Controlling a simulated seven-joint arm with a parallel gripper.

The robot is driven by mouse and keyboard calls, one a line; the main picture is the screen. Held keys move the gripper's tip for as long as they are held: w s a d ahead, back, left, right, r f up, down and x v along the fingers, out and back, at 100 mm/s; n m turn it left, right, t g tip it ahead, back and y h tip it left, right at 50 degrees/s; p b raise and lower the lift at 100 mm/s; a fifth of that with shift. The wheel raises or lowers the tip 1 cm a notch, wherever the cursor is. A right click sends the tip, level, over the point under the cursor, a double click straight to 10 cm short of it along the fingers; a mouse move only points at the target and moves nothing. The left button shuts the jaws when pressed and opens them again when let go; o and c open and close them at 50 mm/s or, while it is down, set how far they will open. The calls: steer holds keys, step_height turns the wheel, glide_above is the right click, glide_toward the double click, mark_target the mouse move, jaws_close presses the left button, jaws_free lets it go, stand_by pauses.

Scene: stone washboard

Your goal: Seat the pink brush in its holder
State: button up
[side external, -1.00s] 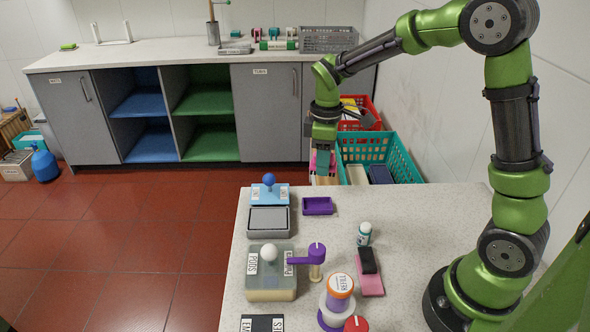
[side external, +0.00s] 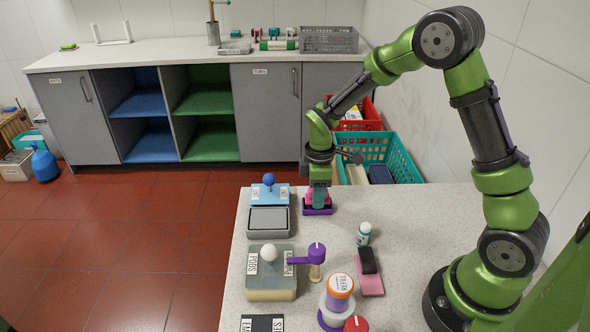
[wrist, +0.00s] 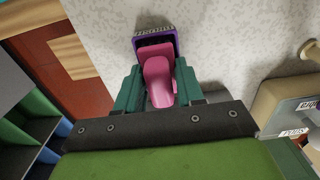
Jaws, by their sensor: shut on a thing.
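The pink brush (side external: 310,198) is upright in my gripper (side external: 319,186), just at the purple holder (side external: 318,211) at the back of the table. In the wrist view the pink brush (wrist: 158,80) sits between the two teal fingers, and my gripper (wrist: 158,88) is shut on it. The purple holder (wrist: 177,42) shows around the brush's far end there. The brush's lower end is at or inside the holder's rim; I cannot tell whether it rests on the bottom.
A grey tray (side external: 269,222) and a blue-knobbed block (side external: 269,193) stand left of the holder. A white bottle (side external: 364,234) and a pink-and-black block (side external: 369,275) lie nearer. A teal crate (side external: 404,158) is behind the table. The tabletop right of the holder is clear.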

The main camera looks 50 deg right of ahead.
steer(key=shift+f, duration=0.1)
steer(key=shift+f, duration=0.6)
steer(key=o, duration=1)
step_height(320, 180, up, 12)
steer(key=shift+r, duration=0.1)
steer(key=shift+s+a+r+m+t+y, duration=0.35)
steer(key=shift+s+a+r+m+t, duration=0.75)
steer(key=shift+s+r+m, duration=1.3)
steer(key=shift+s+a+r+m+t+y, duration=0.3)
steer(key=shift+s+a+r+m+t, duration=0.85)
steer(key=shift+s+m, duration=1.45)
steer(key=shift+s+a+r+m+t+y, duration=0.35)
steer(key=shift+s+a+r+m+t, duration=0.45)
steer(key=shift+s+r+m+t, duration=1.75)
steer(key=shift+s+f+n+g, duration=0.3)
steer(key=shift+s+n+g, duration=0.1)
steer(key=shift+n+g, duration=0.2)
steer(key=shift+s+f+n+g, duration=0.25)
steer(key=shift+s+n+g, duration=0.2)
steer(key=shift+g, duration=0.15)
